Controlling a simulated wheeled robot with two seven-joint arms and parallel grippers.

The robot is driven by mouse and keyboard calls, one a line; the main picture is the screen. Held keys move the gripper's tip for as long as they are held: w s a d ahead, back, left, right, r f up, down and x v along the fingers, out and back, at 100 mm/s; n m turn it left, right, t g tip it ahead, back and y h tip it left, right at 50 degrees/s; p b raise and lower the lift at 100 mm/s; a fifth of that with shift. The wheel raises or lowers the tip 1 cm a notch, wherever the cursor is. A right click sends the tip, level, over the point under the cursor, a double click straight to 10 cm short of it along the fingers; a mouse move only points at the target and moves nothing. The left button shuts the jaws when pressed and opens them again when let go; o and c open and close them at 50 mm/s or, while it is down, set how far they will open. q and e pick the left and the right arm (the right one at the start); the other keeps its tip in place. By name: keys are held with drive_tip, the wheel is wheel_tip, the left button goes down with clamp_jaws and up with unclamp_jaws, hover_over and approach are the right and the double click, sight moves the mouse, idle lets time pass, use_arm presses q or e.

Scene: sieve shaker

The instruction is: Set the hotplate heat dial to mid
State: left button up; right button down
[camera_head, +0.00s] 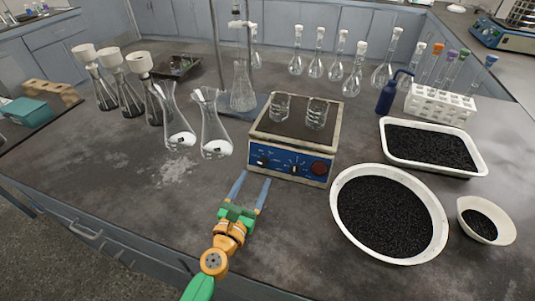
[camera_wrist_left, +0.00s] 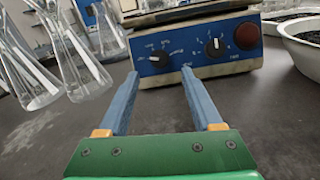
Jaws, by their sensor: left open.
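The hotplate (camera_head: 298,130) stands on the bench with two glass beakers on its dark top. Its blue front panel has a left dial (camera_head: 262,161), a middle dial (camera_head: 295,168) and a round red button (camera_head: 319,167). In the left wrist view the left dial (camera_wrist_left: 159,58) and the second dial (camera_wrist_left: 215,47) show, each black with white markings; I cannot read the labels for sure. My left gripper (camera_head: 254,178) is open and empty in front of the panel, apart from it. Its fingers (camera_wrist_left: 160,82) point at the panel, roughly toward the left dial. My right gripper is not in view.
Two conical flasks (camera_head: 215,135) stand close left of the hotplate. A round basin of black granules (camera_head: 437,245), a rectangular tray (camera_head: 478,160) and a small bowl (camera_head: 507,227) are to the right. A blue bottle (camera_head: 386,98) and test-tube rack (camera_head: 440,106) stand behind. The bench front-left is clear.

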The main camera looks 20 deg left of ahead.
sight(262, 164)
use_arm(q)
drive_tip(key=w, duration=0.4)
drive_tip(key=shift+w+d+r, duration=0.1)
drive_tip(key=shift+w+r, duration=0.2)
drive_tip(key=shift+w, duration=0.05)
drive_tip(key=shift+w+f, duration=0.1)
drive_tip(key=shift+w, duration=0.4)
drive_tip(key=shift+s, duration=0.1)
clamp_jaws()
